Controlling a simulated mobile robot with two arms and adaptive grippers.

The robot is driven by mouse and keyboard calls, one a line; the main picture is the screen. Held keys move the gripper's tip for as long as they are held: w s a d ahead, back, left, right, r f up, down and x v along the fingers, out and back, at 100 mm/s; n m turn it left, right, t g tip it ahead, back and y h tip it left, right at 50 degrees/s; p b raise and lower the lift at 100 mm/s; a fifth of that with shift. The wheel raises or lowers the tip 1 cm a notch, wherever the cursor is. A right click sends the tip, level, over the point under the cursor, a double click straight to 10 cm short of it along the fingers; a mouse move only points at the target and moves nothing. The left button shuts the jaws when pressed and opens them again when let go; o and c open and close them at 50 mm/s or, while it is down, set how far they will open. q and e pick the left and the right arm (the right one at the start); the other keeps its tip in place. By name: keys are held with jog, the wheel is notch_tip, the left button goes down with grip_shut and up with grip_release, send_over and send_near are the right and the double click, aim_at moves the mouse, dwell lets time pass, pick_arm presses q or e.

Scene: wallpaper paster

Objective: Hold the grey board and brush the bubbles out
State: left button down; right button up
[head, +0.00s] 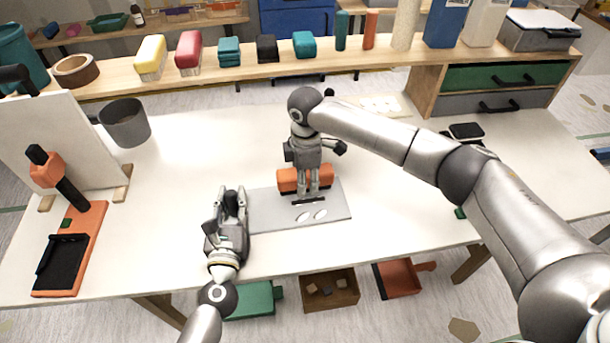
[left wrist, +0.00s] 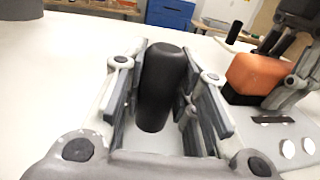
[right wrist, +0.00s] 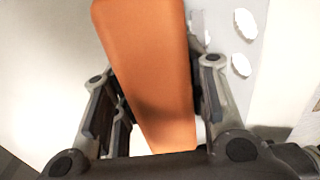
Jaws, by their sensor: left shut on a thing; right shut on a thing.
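The grey board (head: 335,208) lies flat on the white table. Two white oval bubbles (head: 312,215) and a dark slot show near its front edge; white bubbles also show in the right wrist view (right wrist: 242,40). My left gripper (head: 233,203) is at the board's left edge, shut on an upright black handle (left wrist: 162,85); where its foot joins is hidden. My right gripper (head: 308,188) points down, shut on the orange brush (head: 290,179), over the board's back part. The brush has a dark underside in the left wrist view (left wrist: 258,75); whether it touches the board is unclear.
A grey mug (head: 125,124), a white panel (head: 55,140) and an orange tray (head: 85,235) with a black pad stand to the left. A wooden shelf (head: 340,63) with blocks and drawers runs along the back. The table around the board is mostly clear.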

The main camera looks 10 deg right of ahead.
aim_at(313, 219)
pick_arm(q)
jog(key=shift+f, duration=0.25)
pick_arm(e)
jog(key=s, duration=1)
jog(key=shift+d+f, duration=0.1)
jog(key=shift+w, duration=0.3)
pick_arm(q)
jog(key=shift+r, duration=0.1)
pick_arm(e)
jog(key=w, duration=1.1)
jog(key=shift+w, duration=0.25)
notch_tip(313, 219, up, 7)
jog(key=shift+r, duration=0.75)
jog(key=o, duration=0.5)
jog(key=c, duration=0.4)
